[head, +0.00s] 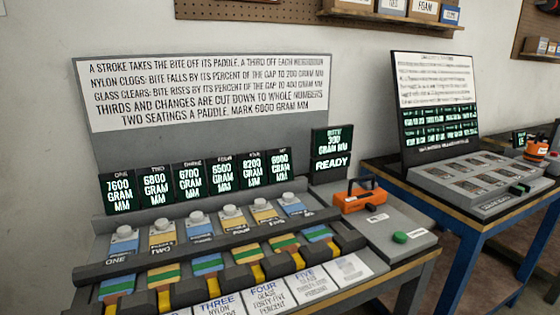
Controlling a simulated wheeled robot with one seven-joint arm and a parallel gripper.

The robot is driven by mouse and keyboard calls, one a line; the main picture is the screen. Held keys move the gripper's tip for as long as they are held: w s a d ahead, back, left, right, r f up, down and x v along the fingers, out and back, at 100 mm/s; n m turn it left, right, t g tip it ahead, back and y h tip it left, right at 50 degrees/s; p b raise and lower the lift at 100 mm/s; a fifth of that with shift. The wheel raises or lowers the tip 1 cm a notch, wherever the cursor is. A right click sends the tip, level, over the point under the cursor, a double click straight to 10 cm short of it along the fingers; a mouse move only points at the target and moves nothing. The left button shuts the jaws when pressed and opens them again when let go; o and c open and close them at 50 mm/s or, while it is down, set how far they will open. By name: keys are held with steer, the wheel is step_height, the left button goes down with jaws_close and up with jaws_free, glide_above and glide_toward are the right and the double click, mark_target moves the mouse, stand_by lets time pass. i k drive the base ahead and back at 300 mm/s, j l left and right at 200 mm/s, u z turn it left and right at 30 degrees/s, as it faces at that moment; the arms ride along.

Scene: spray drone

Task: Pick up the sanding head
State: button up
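An orange block with a dark, raised grip (360,196), which appears to be the sanding head, sits on the grey deck at the right end of the near bench. It stands below the small "READY" display (332,165) and left of a green button (400,237). A small label is in front of it. Its underside is hidden. My gripper is not in view, and nothing is seen touching the orange block.
Several displays (154,187) and a tall sign (205,92) stand behind. Dark floor shows between benches.

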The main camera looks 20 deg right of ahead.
mark_target(369, 195)
steer(key=i+l+z, duration=0.1)
steer(key=i+z, duration=0.2)
steer(key=z, duration=0.2)
steer(key=i+z, duration=0.35)
steer(key=z, duration=0.15)
steer(key=i+j+z, duration=0.2)
steer(key=z, duration=0.3)
steer(key=i, duration=0.1)
